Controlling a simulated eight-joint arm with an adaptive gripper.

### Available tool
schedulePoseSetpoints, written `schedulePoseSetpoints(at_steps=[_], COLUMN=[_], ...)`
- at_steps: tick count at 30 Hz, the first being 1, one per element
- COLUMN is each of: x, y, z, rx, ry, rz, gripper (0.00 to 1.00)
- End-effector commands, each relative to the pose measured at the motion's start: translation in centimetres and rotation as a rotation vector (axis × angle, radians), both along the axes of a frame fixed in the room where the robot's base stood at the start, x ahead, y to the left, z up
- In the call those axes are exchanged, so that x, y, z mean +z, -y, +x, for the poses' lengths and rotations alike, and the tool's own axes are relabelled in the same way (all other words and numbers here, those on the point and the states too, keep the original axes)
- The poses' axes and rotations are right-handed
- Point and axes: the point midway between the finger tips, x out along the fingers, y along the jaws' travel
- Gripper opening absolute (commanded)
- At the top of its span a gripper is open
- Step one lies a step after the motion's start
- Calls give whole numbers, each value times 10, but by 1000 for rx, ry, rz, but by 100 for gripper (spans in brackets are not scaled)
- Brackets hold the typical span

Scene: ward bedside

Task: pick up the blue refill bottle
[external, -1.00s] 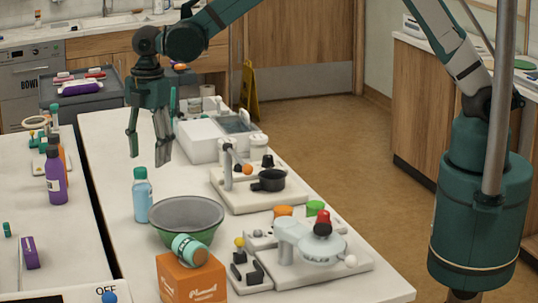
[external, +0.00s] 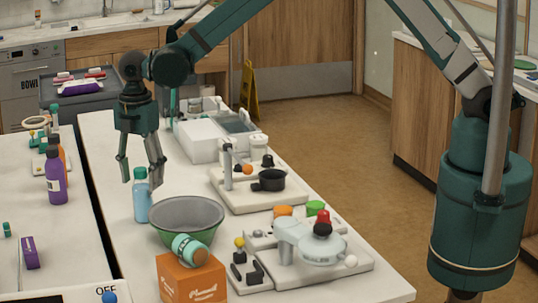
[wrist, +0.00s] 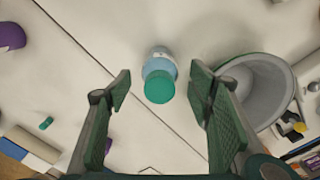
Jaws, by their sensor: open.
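The blue refill bottle (external: 142,202) stands upright on the white table, left of the grey-green bowl (external: 187,217). It is light blue with a teal cap. In the wrist view the bottle (wrist: 159,68) is seen from above, its cap between and beyond my fingertips. My gripper (external: 143,172) is open, pointing down, with its fingers around or just above the bottle's cap in the external view; the exact height gap is hard to tell. In the wrist view my gripper (wrist: 160,95) shows both fingers apart and nothing touching the bottle.
The bowl (wrist: 262,92) is close to my right finger in the wrist view. An orange box (external: 192,278) with a teal-capped jar (external: 190,249) stands in front of it. A purple bottle (external: 55,180) stands on the left table, across a dark gap.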

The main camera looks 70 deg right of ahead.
Motion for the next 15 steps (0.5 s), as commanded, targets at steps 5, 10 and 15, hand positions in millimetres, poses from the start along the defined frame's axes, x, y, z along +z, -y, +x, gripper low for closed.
schedulePoseSetpoints(at_steps=[5, 10, 15], x=[-12, -13, -14], y=[0, 0, 0], z=[0, 0, 0], rx=[0, 0, 0], ry=[0, 0, 0], rz=[0, 0, 0], gripper=[52, 52, 52])
